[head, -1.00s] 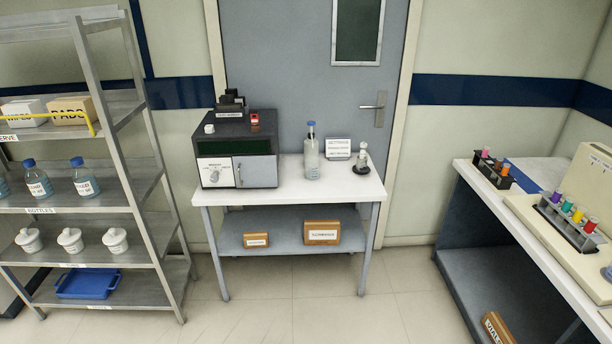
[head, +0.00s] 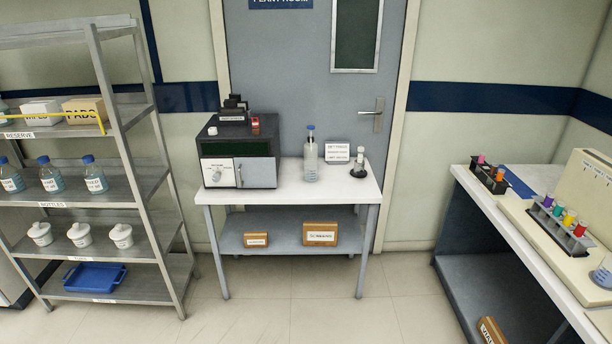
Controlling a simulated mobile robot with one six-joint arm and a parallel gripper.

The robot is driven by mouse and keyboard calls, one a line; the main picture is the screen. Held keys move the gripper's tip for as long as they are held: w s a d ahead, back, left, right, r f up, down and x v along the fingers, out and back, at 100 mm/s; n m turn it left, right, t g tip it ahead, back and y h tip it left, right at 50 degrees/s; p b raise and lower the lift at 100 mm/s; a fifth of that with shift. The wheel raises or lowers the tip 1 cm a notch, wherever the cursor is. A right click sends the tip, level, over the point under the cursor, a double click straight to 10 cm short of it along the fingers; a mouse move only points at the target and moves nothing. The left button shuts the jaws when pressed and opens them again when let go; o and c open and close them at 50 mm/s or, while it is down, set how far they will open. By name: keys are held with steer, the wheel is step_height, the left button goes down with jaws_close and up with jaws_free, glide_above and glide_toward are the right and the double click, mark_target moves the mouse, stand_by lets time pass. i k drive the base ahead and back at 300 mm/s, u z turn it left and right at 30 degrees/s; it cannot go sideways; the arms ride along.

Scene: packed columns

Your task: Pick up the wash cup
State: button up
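I cannot read a label that marks one vessel as the wash cup. A small pale cup (head: 602,276) with bluish contents or label stands on the right bench, partly cut off by the right picture edge. Several white lidded pots, one of them the right-hand pot (head: 121,236), stand in a row on the left rack's shelf. My gripper is not in view.
The left metal rack (head: 150,195) holds blue-capped bottles (head: 94,176), boxes and a blue tray (head: 95,276). A white table (head: 280,190) with a grey machine (head: 238,155) and a bottle (head: 311,160) stands before the door. The right bench (head: 540,255) carries tube racks (head: 558,228). Floor between is clear.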

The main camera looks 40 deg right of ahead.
mark_target(311, 171)
steer(key=z, duration=0.1)
steer(key=i, duration=0.95)
steer(key=u, duration=0.05)
